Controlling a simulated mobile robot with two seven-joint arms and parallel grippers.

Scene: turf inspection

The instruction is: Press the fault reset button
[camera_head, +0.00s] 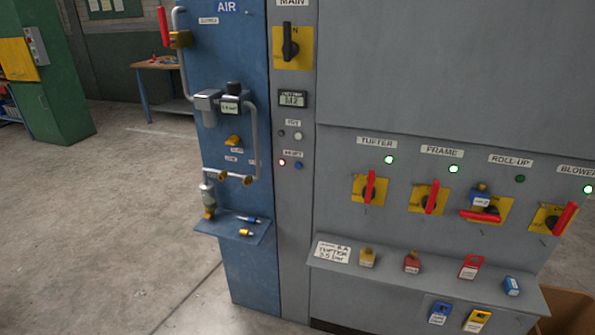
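A narrow grey column panel carries two small label plates with small round fittings under each. Under the lower label (292,154) are a lit, whitish-red lamp (282,162) and a blue round button (299,166). The lettering is too small to read surely, so I cannot confirm that the blue button is the fault reset. Under the upper label (293,124) are a dark round fitting (282,133) and a pale round button (298,136). Neither of my grippers shows in the head view.
Above is the black MAIN switch (290,42). A blue AIR panel (235,270) with pipes stands left. Right, the grey cabinet has red-handled switches (370,187) and a protruding shelf (400,280) with padlocks. Roll-up's lamp (520,179) is dark. Open floor lies left.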

